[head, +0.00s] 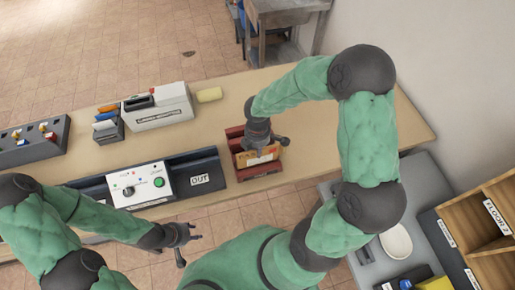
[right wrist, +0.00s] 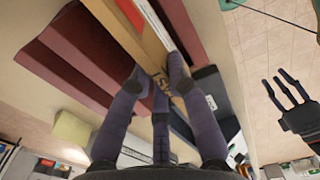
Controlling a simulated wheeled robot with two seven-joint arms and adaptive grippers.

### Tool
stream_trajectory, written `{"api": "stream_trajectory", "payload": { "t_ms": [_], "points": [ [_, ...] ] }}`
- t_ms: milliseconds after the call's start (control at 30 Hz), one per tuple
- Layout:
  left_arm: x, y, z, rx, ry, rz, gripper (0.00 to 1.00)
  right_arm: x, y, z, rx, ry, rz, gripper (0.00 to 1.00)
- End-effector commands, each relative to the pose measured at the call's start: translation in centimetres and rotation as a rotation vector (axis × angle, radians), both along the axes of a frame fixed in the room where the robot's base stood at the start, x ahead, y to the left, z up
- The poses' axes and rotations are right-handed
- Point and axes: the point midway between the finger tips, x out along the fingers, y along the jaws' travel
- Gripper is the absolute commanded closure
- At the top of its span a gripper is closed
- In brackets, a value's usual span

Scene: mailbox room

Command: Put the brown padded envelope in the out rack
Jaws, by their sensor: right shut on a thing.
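The brown padded envelope (head: 257,158) stands in a dark red slotted rack (head: 235,132) on the table. In the right wrist view, the tan envelope (right wrist: 150,50) runs up between my fingers, with red dividers (right wrist: 70,60) to its left. My right gripper (head: 272,143) is shut on the envelope from above and partly hides it. It is too tight a view to tell whether the envelope is clear of the slot. My left gripper (head: 184,244) is open and empty in front of the table; its spread fingers also show in the right wrist view (right wrist: 283,92).
A dark tray labelled OUT (head: 206,165) lies left of the red rack, beside a white control box (head: 140,186). Wooden pigeonholes (head: 490,225) stand at right.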

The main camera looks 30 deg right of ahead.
Motion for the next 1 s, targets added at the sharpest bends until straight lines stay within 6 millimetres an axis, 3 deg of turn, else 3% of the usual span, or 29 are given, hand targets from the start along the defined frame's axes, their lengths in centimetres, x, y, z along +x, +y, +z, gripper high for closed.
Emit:
{"api": "stream_trajectory", "payload": {
  "t_ms": [600, 867, 900, 1000],
  "points": [
    [0.0, 0.0, -3.1, 0.000, 0.000, 0.000, 0.60, 0.0, 0.0, -3.9, -0.001, 0.000, 0.001, 1.00],
    [0.0, 0.0, -3.1, 0.000, 0.000, 0.000, 0.60, 0.0, 0.0, -4.0, 0.000, 0.000, 0.000, 1.00],
    [0.0, 0.0, -3.1, 0.000, 0.000, 0.000, 0.60, 0.0, 0.0, -4.0, 0.000, 0.000, 0.001, 0.79],
    [0.0, 0.0, -3.1, 0.000, 0.000, 0.000, 0.60, 0.0, 0.0, -4.0, 0.000, 0.000, 0.000, 0.54]
  ]
}}
